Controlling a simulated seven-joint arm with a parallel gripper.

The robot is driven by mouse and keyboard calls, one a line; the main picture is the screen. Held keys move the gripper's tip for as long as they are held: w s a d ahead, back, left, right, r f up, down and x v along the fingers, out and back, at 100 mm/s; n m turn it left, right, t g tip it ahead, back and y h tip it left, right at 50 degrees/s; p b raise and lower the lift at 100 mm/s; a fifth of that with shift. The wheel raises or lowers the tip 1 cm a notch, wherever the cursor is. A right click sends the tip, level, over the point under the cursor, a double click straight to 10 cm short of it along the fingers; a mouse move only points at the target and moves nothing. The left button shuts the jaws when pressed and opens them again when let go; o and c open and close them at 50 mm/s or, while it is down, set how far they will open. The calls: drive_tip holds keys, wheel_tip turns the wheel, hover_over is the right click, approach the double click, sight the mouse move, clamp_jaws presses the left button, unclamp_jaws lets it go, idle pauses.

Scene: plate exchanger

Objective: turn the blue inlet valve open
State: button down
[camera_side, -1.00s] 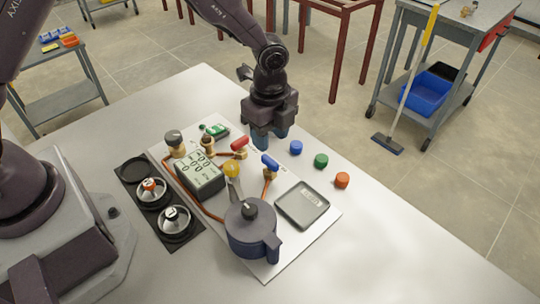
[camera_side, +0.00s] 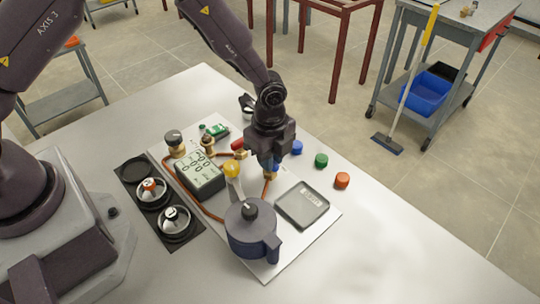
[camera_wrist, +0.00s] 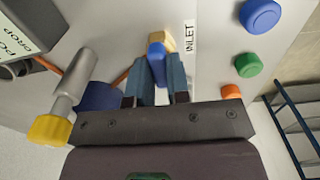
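The blue inlet valve handle (camera_wrist: 156,62) is in the wrist view beside the INLET label (camera_wrist: 190,36), on a brass body (camera_wrist: 168,40). In the side view the blue handle (camera_side: 276,168) is mostly hidden by my gripper (camera_side: 268,163). In the wrist view my gripper (camera_wrist: 160,78) has its two blue-grey fingers apart, one on each side of the handle. A narrow gap shows between the fingers; firm contact with the handle cannot be made out.
A red valve handle (camera_side: 237,144) is just left of my gripper. A yellow knob (camera_side: 231,169), a dark blue pot-like unit (camera_side: 250,232) and a grey scale (camera_side: 302,205) are close by. Blue (camera_side: 296,147), green (camera_side: 321,160) and orange (camera_side: 341,180) caps lie right.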

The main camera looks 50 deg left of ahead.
idle(0.3)
drive_tip(key=n, duration=0.4)
drive_tip(key=shift+n, duration=0.4)
drive_tip(key=n, duration=0.4)
drive_tip(key=shift+n, duration=0.3)
drive_tip(key=n, duration=0.4)
drive_tip(key=shift+n, duration=2.2)
drive_tip(key=shift+r, duration=0.1)
drive_tip(key=c, duration=1.1)
unclamp_jaws()
wheel_tip(320, 180, up, 13)
drive_tip(key=shift+f, duration=0.1)
